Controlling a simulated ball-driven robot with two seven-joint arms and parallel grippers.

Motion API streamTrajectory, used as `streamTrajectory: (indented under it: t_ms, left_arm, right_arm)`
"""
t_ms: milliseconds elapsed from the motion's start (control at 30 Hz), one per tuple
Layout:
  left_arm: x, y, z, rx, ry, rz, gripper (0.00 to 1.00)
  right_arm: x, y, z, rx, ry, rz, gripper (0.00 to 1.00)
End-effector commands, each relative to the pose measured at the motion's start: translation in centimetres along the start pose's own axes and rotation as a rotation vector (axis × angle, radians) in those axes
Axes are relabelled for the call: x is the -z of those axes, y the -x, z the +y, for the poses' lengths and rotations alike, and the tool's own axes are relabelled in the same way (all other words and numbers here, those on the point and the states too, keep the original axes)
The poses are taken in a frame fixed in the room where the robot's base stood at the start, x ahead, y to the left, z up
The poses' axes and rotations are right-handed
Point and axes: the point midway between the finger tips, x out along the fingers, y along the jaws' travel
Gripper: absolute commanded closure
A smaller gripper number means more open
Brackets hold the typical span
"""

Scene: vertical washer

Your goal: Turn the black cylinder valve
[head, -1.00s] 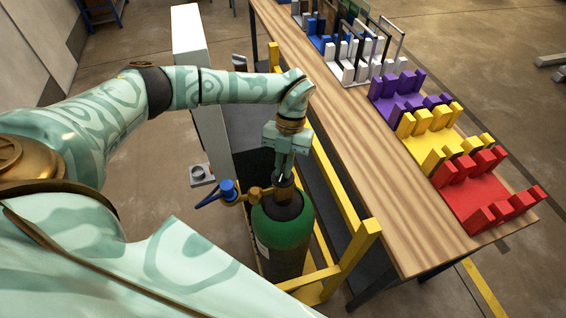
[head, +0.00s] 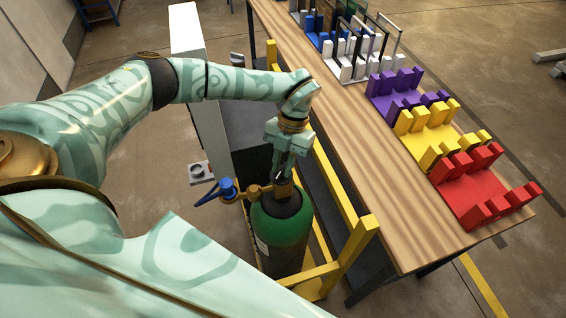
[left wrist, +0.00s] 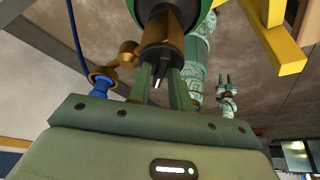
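The black and green gas cylinder (head: 281,234) stands upright with a brass valve body (head: 282,189) on its top. My left gripper (head: 284,176) points down at the valve from above and hides the black valve handle in the head view. In the left wrist view, the brass valve body (left wrist: 162,43) lies beyond the fingers, and the dark valve handle (left wrist: 166,75) sits between the two green fingers. Whether they press on it cannot be told. My right gripper (left wrist: 227,84) shows small in the left wrist view, fingers apart and empty.
A blue fitting (head: 228,189) with a hose sticks out left of the valve. A yellow frame (head: 350,262) stands beside the cylinder. A wooden table (head: 400,235) on the right holds red, yellow and purple racks. A grey-white cabinet (head: 188,45) stands behind left.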

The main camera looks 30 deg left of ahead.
Motion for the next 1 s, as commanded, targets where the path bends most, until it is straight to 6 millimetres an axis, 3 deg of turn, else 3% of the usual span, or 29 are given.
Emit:
streamTrajectory:
  t_ms: [333,467,800,1000]
  left_arm:
    - [0.0,0.1,0.0,0.000,0.001,0.001,0.67]
    - [-0.1,1.4,0.0,0.001,0.001,-0.001,0.67]
    - [-0.1,10.2,0.0,0.000,0.002,-0.004,0.67]
    - [-0.1,14.4,0.0,0.000,0.002,-0.001,0.67]
  right_arm:
    - [0.0,0.0,0.0,0.000,0.000,0.000,0.64]
    - [-0.1,-0.2,0.0,0.000,0.001,-0.001,0.64]
    - [-0.2,-1.2,-0.1,0.001,0.001,-0.002,0.64]
    - [-0.3,-1.5,-0.1,0.001,0.001,-0.003,0.64]
